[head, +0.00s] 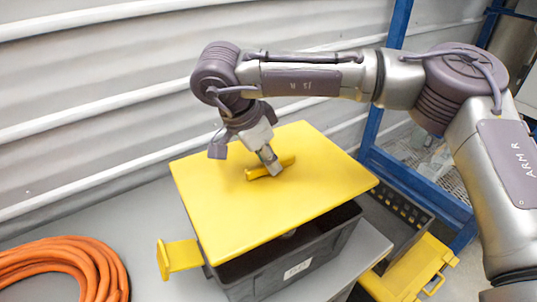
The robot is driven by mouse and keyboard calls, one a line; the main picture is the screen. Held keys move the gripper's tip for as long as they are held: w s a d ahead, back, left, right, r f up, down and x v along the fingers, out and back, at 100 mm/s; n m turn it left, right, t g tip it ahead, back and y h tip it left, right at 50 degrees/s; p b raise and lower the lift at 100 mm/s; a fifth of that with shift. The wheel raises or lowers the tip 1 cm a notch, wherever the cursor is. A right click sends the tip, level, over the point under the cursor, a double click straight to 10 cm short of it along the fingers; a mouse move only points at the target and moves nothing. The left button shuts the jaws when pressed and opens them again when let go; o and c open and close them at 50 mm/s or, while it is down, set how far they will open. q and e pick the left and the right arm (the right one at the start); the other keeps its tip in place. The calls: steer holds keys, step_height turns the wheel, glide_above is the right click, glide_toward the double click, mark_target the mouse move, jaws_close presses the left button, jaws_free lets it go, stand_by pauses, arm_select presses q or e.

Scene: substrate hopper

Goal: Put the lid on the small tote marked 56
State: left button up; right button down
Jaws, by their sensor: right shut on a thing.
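The yellow lid (235,213) is a flat panel with a raised handle bar (287,163) near its middle. My right gripper (272,166) comes down from above and is shut on that handle. The dark grey tote (325,245) is below the lid, with a small white label (298,269) on its front that is too small to read surely. The lid covers most of the tote's opening, is turned relative to it, and overhangs on the left. A dark gap shows between the lid's front edge and the tote's rim. My left gripper is out of view.
A yellow handle-like piece (178,258) sticks out left of the tote. A coiled orange hose (75,262) lies at the left on the grey surface (135,215). A black container (398,215) and a yellow piece (410,272) are at right, near a blue frame (415,183). A corrugated wall (95,105) stands behind.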

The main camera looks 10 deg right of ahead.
mark_target(270, 184)
steer(key=shift+s+f+b, duration=0.65)
steer(key=shift+s+f, duration=0.1)
steer(key=shift+f, duration=0.35)
steer(key=f+b, duration=0.1)
steer(key=w+f+b, duration=0.1)
steer(key=f, duration=0.1)
steer(key=shift+f, duration=0.25)
steer(key=shift+s+f, duration=0.1)
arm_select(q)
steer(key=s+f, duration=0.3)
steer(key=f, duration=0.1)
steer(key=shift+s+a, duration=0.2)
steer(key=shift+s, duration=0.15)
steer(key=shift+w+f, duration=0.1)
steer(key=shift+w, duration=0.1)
arm_select(e)
steer(key=shift+f, duration=0.1)
arm_select(q)
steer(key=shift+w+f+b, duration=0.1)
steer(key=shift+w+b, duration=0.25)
steer(key=shift+b, duration=0.05)
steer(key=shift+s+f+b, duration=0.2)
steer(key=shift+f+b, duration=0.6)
arm_select(e)
steer(key=shift+f, duration=0.65)
